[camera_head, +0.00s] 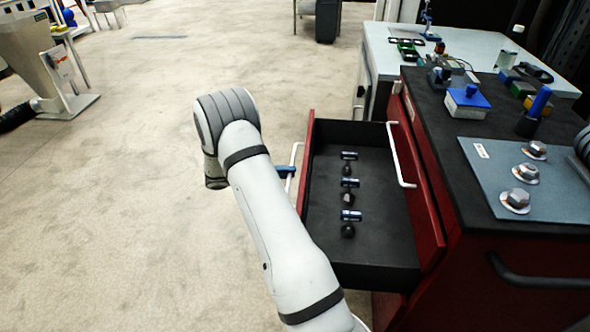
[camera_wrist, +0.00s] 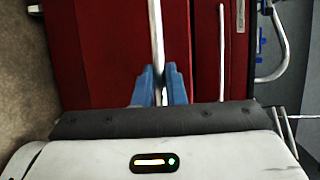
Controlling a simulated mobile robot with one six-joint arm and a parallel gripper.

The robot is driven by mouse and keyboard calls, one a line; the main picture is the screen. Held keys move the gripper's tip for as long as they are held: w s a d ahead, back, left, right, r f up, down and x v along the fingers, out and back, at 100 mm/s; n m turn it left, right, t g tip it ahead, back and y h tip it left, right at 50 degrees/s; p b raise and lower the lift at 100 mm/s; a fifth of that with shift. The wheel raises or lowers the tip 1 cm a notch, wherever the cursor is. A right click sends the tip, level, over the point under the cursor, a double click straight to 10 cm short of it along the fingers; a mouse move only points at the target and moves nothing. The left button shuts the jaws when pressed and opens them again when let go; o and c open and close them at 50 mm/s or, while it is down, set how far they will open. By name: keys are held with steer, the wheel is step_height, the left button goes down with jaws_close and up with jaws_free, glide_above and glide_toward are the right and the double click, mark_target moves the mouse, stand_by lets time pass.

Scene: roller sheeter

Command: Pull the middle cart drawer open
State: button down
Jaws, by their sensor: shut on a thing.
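My gripper (camera_head: 286,171) is at this handle, mostly hidden behind my arm. In the wrist view my gripper's blue fingers (camera_wrist: 159,88) are shut on the handle (camera_wrist: 157,40), one on each side of the bar, before a red drawer front (camera_wrist: 95,50).
Several dark, blue-banded items (camera_head: 349,183) lie in the open drawer. A shut drawer with a pale handle (camera_head: 393,150) is above it. The cart top (camera_head: 440,110) holds a blue-grey mat (camera_head: 490,175) with bolts and a blue-lidded box (camera_head: 466,98).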

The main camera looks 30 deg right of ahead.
steer(key=c, duration=1.5)
jaws_free()
steer(key=v, duration=0.7)
steer(key=shift+a+p, duration=0.4)
steer(key=shift+p, duration=0.05)
steer(key=shift+w+r, duration=0.1)
steer(key=s+a+r+m+t+y+p, duration=0.15)
steer(key=s+r+m+y+p, duration=0.25)
steer(key=s+r+m, duration=0.5)
steer(key=s+a+r+m+g+y+p, duration=0.1)
steer(key=s+a+r+m+y+p, duration=0.35)
steer(key=r, duration=0.65)
steer(key=s+a+r+m+t+y+p, duration=0.2)
steer(key=s+a+r+m+t+y, duration=0.1)
steer(key=s+r+m, duration=0.2)
steer(key=s+a+r+m+t+y+p, duration=0.3)
steer(key=s+r+m, duration=0.3)
steer(key=s+m, duration=0.4)
steer(key=a+m+y, duration=0.1)
steer(key=m, duration=0.2)
steer(key=shift+a+m+p, duration=0.2)
steer(key=shift+m+p, duration=0.1)
steer(key=shift+m, duration=0.05)
